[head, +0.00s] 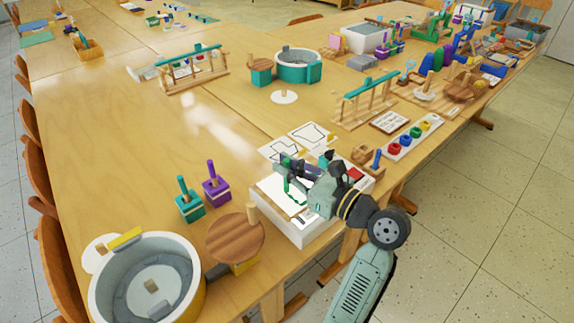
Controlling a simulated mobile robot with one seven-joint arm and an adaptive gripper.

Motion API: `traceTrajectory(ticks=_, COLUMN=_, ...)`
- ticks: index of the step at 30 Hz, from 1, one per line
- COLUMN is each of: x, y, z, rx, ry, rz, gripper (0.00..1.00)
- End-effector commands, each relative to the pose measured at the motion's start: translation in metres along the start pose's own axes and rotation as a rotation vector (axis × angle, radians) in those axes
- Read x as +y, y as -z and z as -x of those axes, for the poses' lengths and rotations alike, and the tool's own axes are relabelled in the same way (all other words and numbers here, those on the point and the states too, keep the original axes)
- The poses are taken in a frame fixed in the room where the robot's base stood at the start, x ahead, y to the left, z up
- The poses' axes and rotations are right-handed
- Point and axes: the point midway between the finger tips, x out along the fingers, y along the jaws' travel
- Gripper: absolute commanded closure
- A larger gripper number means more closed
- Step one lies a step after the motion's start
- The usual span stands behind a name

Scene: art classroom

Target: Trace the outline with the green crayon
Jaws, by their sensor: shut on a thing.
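My gripper (289,171) is low over a white box-like board (297,229) near the table's right edge. It is shut on a slim thing, taken to be the green crayon, which the fingers mostly hide. A curved green mark (290,190) shows on the white sheet just below the fingers. Whether the crayon tip touches the sheet cannot be told. The rest of the outline on this sheet is hidden or too small to make out.
Two white cards with black outline shapes (314,134) lie just behind the board. Purple (216,191) and teal (190,207) peg blocks and a round wooden piece (235,239) stand to the left. A large grey tub (146,283) is at front left. Bare table lies left of centre.

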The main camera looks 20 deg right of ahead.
Motion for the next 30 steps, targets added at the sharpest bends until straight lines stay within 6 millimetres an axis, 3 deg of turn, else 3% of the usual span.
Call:
traceTrajectory(ticks=13, x=0.0, y=0.0096, z=-0.0003, rx=0.0, ry=-0.001, rz=-0.002, gripper=1.0)
traceTrajectory(ticks=30, x=-0.0001, y=0.0066, z=0.0, rx=0.0, ry=0.0, rz=-0.002, gripper=1.0)
